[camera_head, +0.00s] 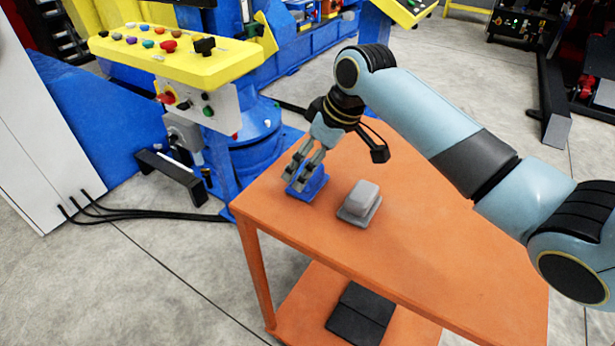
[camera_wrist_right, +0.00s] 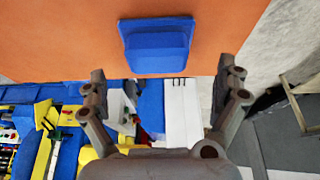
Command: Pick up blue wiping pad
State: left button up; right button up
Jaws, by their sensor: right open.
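The blue wiping pad (camera_head: 309,184) lies on the orange table (camera_head: 420,250) near its left corner. It also shows in the right wrist view (camera_wrist_right: 157,46), at the top middle, in front of the fingertips. My right gripper (camera_head: 303,172) points down at the pad and partly covers it in the head view. In the wrist view its two fingers (camera_wrist_right: 163,85) are spread wide with nothing between them. Whether the fingertips touch the pad I cannot tell. My left gripper is in neither view.
A grey pad (camera_head: 360,201) lies on the table just right of the blue one. A dark flat object (camera_head: 362,314) lies on the lower shelf. A yellow control panel (camera_head: 180,52) and blue machine stand behind the table's left side. The table's front right is clear.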

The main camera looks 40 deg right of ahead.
jog(key=x, duration=0.4)
jog(key=shift+s+d+f, duration=0.15)
jog(key=shift+d+f, duration=0.05)
jog(key=shift+f, duration=0.5)
jog(key=c, duration=1.1)
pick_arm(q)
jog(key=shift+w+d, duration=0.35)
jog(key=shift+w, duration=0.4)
pick_arm(e)
jog(key=shift+r, duration=0.45)
jog(key=v, duration=0.3)
jog(key=shift+w+r, duration=0.25)
jog(key=shift+r, duration=0.2)
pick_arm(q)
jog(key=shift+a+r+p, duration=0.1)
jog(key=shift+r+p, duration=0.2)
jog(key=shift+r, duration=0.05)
pick_arm(e)
jog(key=s+r, duration=0.2)
jog(key=s, duration=0.1)
jog(key=s+d+r, duration=0.1)
jog(key=s+r, duration=0.1)
jog(key=s, duration=0.2)
jog(key=s+d+r, duration=0.1)
jog(key=s+r, duration=0.1)
jog(key=s, duration=0.1)
jog(key=shift+s+d+r, duration=0.2)
jog(key=shift+s+r, duration=0.05)
jog(key=shift+s, duration=0.1)
